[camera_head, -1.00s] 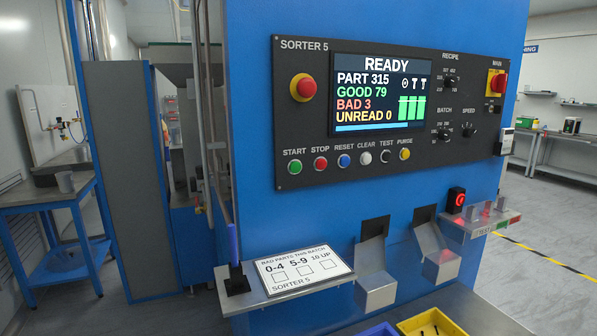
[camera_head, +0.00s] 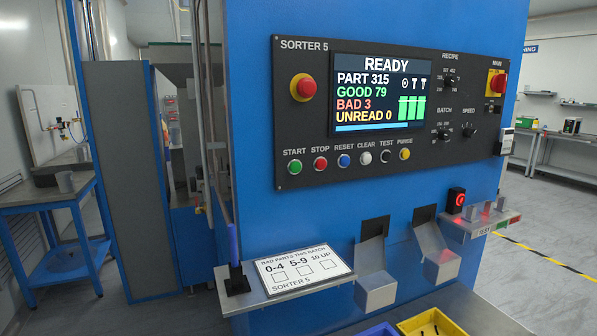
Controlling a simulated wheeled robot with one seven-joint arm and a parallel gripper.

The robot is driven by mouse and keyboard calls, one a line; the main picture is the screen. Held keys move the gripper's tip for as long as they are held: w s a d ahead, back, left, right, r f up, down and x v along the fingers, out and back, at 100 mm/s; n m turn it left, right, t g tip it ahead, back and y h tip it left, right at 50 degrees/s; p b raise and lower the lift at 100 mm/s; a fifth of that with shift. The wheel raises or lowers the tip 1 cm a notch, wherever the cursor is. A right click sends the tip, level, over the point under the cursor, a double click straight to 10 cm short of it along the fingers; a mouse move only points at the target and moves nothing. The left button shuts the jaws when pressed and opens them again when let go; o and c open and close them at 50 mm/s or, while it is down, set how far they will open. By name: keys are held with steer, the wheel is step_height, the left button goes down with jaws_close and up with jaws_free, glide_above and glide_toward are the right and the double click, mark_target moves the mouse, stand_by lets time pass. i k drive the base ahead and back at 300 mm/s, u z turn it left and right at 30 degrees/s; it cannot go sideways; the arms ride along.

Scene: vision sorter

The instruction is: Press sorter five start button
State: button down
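The sorter five control panel (camera_head: 310,120) is a dark plate on the blue machine front, labelled SORTER 5. The green start button (camera_head: 295,167) sits at the left end of the lower button row, under the word START. The screen (camera_head: 381,93) reads READY, PART 315, GOOD 79, BAD 3, UNREAD 0. My gripper is not in view, and nothing covers the start button.
To the right are the red stop button (camera_head: 320,163) and blue reset button (camera_head: 344,160). A red emergency knob (camera_head: 304,87) sits above. Below, a shelf with a card (camera_head: 304,271) and metal chutes (camera_head: 376,292) stick out. A yellow bin (camera_head: 432,324) stands at the bottom.

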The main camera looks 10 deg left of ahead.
mark_target(296, 167)
steer(key=u, duration=1.8)
steer(key=k, duration=1.2)
steer(key=z, duration=0.65)
steer(key=i, duration=0.95)
steer(key=z, duration=0.05)
